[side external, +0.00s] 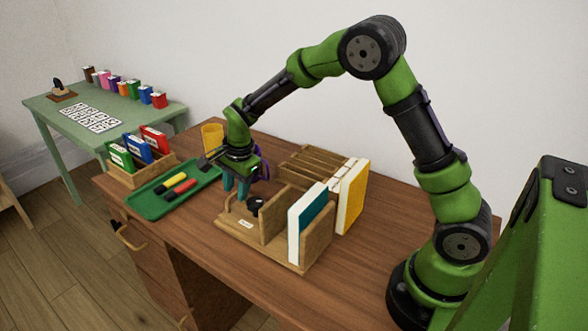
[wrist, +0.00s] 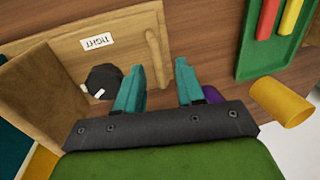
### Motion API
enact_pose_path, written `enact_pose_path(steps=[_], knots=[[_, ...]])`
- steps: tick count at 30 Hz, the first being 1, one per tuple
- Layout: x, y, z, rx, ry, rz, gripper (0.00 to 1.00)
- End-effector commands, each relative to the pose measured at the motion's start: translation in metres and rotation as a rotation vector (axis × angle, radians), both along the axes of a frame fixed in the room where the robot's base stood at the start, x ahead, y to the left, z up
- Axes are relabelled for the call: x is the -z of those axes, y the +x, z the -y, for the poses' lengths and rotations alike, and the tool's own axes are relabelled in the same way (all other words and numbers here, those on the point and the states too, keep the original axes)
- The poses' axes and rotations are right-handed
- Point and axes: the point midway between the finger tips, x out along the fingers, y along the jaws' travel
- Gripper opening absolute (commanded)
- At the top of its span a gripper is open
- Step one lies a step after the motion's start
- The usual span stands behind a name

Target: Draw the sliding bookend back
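The sliding bookend (side external: 274,213) is an upright wooden panel on a wooden rack base (side external: 230,219); the panel also shows at left in the wrist view (wrist: 42,85). A black knob (wrist: 103,78) with a white mark sits beside the panel; it shows in the side view (side external: 254,204). A white label (wrist: 96,42) near it reads TIGHT. A teal book (side external: 311,222) stands at the rack's right part, apart from the panel. My gripper (wrist: 160,68) is open and empty, its teal fingers over the rack's end, near a low wooden lip (wrist: 154,52), right of the knob in the wrist view. Contact cannot be told.
A green tray (side external: 150,209) with markers lies left of the rack. A yellow cup (side external: 212,136) and a slotted wooden rack (side external: 300,160) stand behind. A yellow book (side external: 353,196) stands right. A box of coloured books (side external: 150,173) is further left.

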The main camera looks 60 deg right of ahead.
Motion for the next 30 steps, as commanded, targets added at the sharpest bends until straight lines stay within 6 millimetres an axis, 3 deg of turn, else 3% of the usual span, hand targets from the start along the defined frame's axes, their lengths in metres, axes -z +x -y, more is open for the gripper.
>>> enact_pose_path(steps=[7, 11, 24, 30], knots=[[-0.004, -0.001, 0.000, 0.000, 0.000, 0.000, 0.38], [-0.022, -0.004, -0.001, 0.000, 0.001, 0.003, 0.38], [-0.124, -0.024, 0.000, 0.000, 0.000, 0.005, 0.38], [-0.155, -0.030, 0.000, -0.001, 0.000, 0.003, 0.38]])
